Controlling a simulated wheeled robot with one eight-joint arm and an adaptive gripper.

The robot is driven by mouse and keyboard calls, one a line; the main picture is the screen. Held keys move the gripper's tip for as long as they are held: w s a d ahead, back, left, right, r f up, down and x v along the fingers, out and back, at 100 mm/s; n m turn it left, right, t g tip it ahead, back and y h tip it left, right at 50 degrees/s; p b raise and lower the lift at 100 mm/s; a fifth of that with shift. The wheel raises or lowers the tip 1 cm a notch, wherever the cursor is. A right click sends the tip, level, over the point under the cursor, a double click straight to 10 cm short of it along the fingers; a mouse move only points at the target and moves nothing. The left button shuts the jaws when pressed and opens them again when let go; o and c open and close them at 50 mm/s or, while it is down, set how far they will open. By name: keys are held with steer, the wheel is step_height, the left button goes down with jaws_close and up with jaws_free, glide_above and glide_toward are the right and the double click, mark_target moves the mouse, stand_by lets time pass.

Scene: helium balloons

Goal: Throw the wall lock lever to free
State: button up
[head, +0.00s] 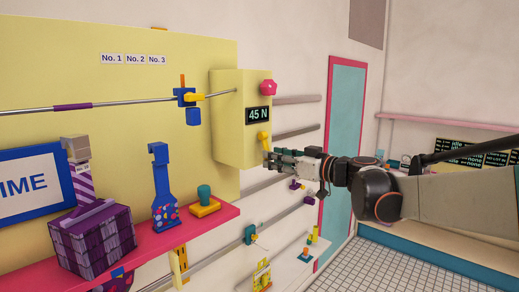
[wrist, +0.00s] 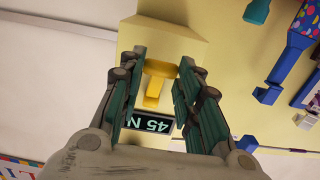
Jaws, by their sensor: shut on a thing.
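The yellow lever (head: 264,139) is mounted on the front of a pale yellow wall box (head: 228,140), just below a dark display reading "45 N" (head: 258,115). My gripper (head: 271,157) reaches in from the right at the lever's lower end. In the wrist view my gripper (wrist: 162,62) has its fingers on either side of the yellow lever (wrist: 153,92), shut on it. The lever's wide end lies between the fingertips and its stem points towards the display (wrist: 148,124). The contact itself is partly hidden in the head view.
A pink knob (head: 268,87) sits above the display. A metal rod (head: 130,103) with a blue and yellow clamp (head: 187,97) runs into the box from the left. A pink shelf (head: 150,247) holds a purple gift box (head: 93,241) and a blue stand (head: 163,190).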

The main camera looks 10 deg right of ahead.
steer(key=shift+d, duration=0.1)
steer(key=shift+s+d+r, duration=0.35)
steer(key=shift+s+r, duration=0.05)
steer(key=shift+s, duration=0.15)
steer(key=shift+r+p, duration=0.1)
steer(key=shift+p, duration=0.2)
steer(key=shift+s+d+r, duration=0.3)
steer(key=shift+s+r, duration=0.1)
steer(key=shift+s, duration=0.1)
steer(key=shift+s+d, duration=0.1)
steer(key=shift+s, duration=0.05)
jaws_close()
steer(key=shift+p, duration=0.3)
steer(key=shift+s+d+r+p, duration=0.25)
steer(key=shift+s+r+p, duration=0.15)
steer(key=shift+r, duration=0.25)
steer(key=shift+s, duration=0.1)
